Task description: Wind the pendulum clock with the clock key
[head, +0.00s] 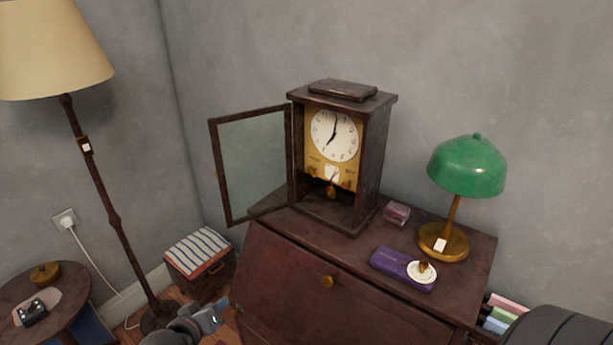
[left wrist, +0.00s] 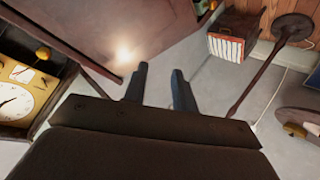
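The pendulum clock (head: 375,150) stands on a dark wooden bureau, its glass door (head: 254,165) swung open to the left. Its white dial (head: 334,135) sits on a brass plate, with a pendulum bob (head: 331,190) below. A small brass piece, perhaps the clock key (head: 423,266), rests on a white disc on a purple case (head: 390,262); I cannot tell its exact shape. My left gripper (head: 212,318) is low, in front of and left of the bureau. In the left wrist view its fingers (left wrist: 159,82) are apart and empty; the clock dial (left wrist: 14,103) shows at left. My right gripper is not visible.
The bureau top (head: 462,235) also holds a green lamp (head: 467,165) and a small pinkish box (head: 397,213). A floor lamp (head: 95,185), a striped box (head: 200,255) and a round side table (head: 75,285) stand left. Books (head: 500,315) are at the lower right.

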